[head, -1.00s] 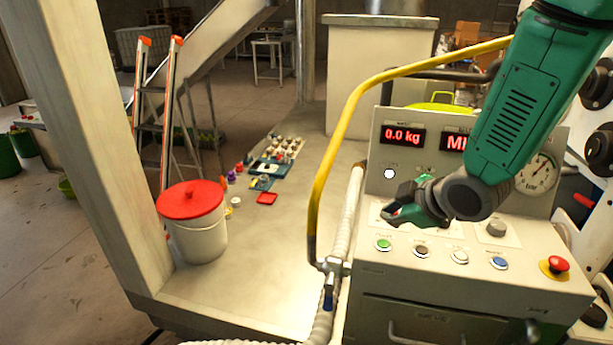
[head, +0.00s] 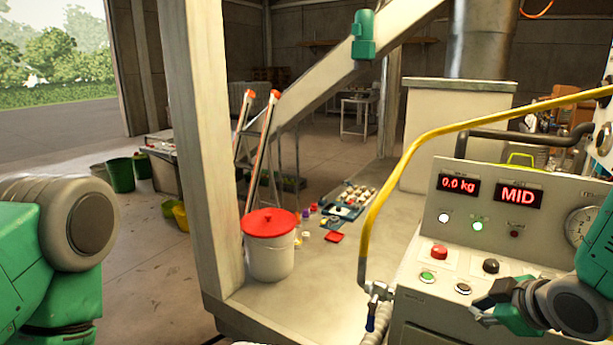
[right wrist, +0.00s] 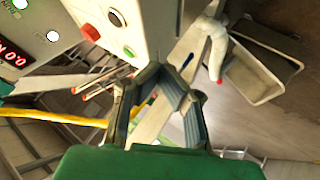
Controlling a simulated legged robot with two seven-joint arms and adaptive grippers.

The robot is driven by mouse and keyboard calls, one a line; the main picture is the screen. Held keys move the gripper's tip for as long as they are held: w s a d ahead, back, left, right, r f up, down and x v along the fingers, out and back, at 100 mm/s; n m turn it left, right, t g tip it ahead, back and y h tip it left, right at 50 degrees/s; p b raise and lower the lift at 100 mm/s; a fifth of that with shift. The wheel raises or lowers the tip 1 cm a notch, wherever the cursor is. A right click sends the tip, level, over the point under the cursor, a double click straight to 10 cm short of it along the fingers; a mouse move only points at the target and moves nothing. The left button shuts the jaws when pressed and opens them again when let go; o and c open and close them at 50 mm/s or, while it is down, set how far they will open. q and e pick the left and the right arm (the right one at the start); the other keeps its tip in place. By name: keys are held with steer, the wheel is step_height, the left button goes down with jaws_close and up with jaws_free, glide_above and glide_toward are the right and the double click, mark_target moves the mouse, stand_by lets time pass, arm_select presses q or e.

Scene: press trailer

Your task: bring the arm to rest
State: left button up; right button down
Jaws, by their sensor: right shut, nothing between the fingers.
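My right gripper (head: 478,312) is low at the right of the head view, in front of the control panel (head: 440,212). Its fingers are shut with nothing between them; in the right wrist view the fingertips (right wrist: 158,72) come together close to the panel's buttons. Whether it touches the panel I cannot tell. My left arm (head: 60,235) shows at the left edge of the head view; its gripper is out of view. The panel displays read 0.0 kg and MID, and a green lamp (head: 478,226) is lit.
A yellow rail (head: 384,200) rises beside the panel. A white bucket with a red lid (head: 269,222) stands on the trailer deck behind a post (head: 203,170). Small items (head: 350,200) lie farther back.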

steer(key=s+a+f+m+g+b, duration=0.1)
steer(key=s+f+m+g+b, duration=0.2)
steer(key=s+f, duration=0.7)
steer(key=s+a+f+m+g+b, duration=0.1)
steer(key=s+f+m+b, duration=0.35)
steer(key=f, duration=1.25)
arm_select(q)
step_height(320, 180, down, 15)
steer(key=b, duration=0.6)
steer(key=shift+w+b, duration=0.25)
steer(key=shift+b, duration=0.15)
arm_select(e)
steer(key=s+a+f+m+g+h, duration=0.1)
steer(key=s+f+g, duration=0.3)
steer(key=s+f, duration=0.8)
steer(key=shift+s+f+m+h, duration=0.35)
steer(key=shift+s+m, duration=0.3)
steer(key=shift+s, duration=0.25)
arm_select(q)
steer(key=shift+a+f, duration=0.1)
steer(key=shift+a, duration=0.3)
arm_select(e)
steer(key=shift+w+a, duration=0.15)
steer(key=shift+a, duration=0.2)
arm_select(q)
steer(key=shift+d, duration=0.15)
arm_select(e)
steer(key=shift+d, duration=0.15)
